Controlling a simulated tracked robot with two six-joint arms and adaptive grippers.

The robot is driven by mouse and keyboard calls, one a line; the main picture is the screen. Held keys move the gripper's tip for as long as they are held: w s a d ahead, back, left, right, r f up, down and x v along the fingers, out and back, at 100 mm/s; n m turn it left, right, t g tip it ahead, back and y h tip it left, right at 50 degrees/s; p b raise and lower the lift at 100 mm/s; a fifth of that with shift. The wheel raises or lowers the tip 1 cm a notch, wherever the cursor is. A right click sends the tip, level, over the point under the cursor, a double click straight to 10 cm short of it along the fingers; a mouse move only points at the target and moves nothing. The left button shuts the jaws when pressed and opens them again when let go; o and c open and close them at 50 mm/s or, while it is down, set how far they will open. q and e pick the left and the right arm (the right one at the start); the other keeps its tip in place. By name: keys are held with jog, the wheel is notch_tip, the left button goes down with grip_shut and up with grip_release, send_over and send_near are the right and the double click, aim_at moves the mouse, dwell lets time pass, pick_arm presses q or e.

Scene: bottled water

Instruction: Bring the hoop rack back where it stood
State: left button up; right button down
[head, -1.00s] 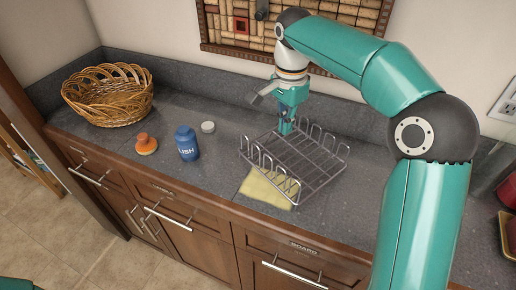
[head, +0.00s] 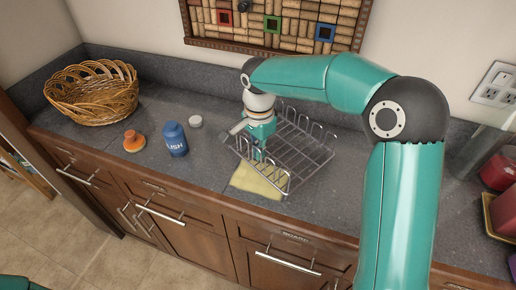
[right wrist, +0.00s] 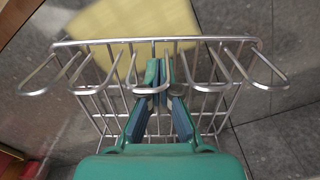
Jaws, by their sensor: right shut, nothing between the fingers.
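The hoop rack (head: 310,152) is a silver wire rack with a row of hoops along its near and far sides. It stands on the grey counter, its near edge overlapping a yellow cloth (head: 256,181) in the picture. My right gripper (head: 258,154) points down at the rack's near-left hoop row, fingers together and empty. In the right wrist view the fingertips (right wrist: 158,88) lie among the hoops of the rack (right wrist: 205,42); whether they touch the wire I cannot tell. My left gripper is out of view.
A blue bottle (head: 174,140), an orange-topped brush (head: 134,141) and a small white round item (head: 195,122) stand left of the rack. A wicker basket (head: 92,95) is at the far left. Red containers (head: 497,173) stand at the right. The wall is behind.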

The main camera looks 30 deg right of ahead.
jog(key=shift+a, duration=0.1)
jog(key=shift+s+a, duration=0.1)
jog(key=shift+a, duration=0.2)
jog(key=a, duration=0.2)
jog(key=s+a+b, duration=0.1)
jog(key=a, duration=0.3)
jog(key=shift+s+a+b, duration=0.2)
jog(key=shift+s+b, duration=0.15)
